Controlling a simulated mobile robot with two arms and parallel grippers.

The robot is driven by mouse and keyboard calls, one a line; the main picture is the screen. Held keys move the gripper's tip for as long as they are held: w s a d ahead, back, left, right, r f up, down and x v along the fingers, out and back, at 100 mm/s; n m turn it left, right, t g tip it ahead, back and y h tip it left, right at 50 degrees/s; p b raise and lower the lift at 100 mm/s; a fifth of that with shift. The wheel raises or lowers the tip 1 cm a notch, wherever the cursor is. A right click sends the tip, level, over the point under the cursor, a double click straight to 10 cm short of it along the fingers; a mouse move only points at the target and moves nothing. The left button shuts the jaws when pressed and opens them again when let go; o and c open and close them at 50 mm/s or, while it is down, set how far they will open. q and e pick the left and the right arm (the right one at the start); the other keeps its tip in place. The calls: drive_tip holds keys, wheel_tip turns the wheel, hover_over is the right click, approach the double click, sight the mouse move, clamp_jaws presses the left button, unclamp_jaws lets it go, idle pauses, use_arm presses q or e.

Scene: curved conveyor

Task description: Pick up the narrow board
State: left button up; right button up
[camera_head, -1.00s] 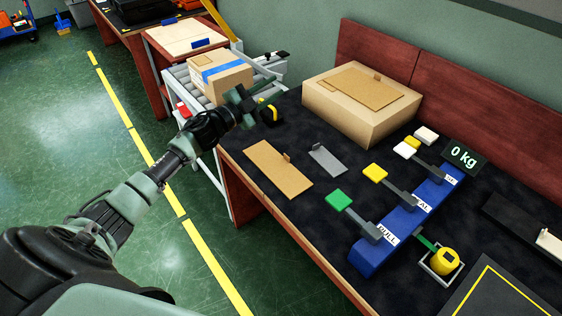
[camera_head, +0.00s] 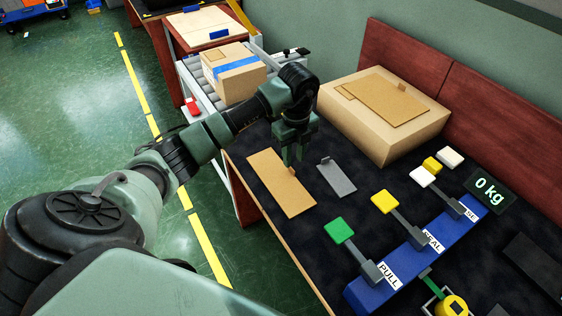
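A tan narrow board (camera_head: 279,184) lies flat on the dark tabletop near its left edge, with a small raised tab at its right side. A shorter grey board (camera_head: 337,179), also with a raised tab, lies to its right. A wider tan board (camera_head: 385,97) lies on top of a cardboard box. My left gripper (camera_head: 293,158) points down over the far right part of the tan narrow board, close to its tab. Its fingers look apart with nothing between them. I cannot tell whether they touch the board. My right gripper is out of view.
The cardboard box (camera_head: 360,122) stands behind the boards. A blue base (camera_head: 420,255) with lever arms and coloured pads stands to the right, beside a "0 kg" display (camera_head: 488,190). A taped box (camera_head: 232,78) sits on the roller conveyor at the back left.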

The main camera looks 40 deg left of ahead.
sight(293, 170)
use_arm(q)
wheel_tip(293, 170, down, 6)
drive_tip(key=shift+w+a+r+p, duration=0.1)
drive_tip(key=shift+r+p, duration=0.1)
drive_tip(key=shift+p, duration=0.25)
clamp_jaws()
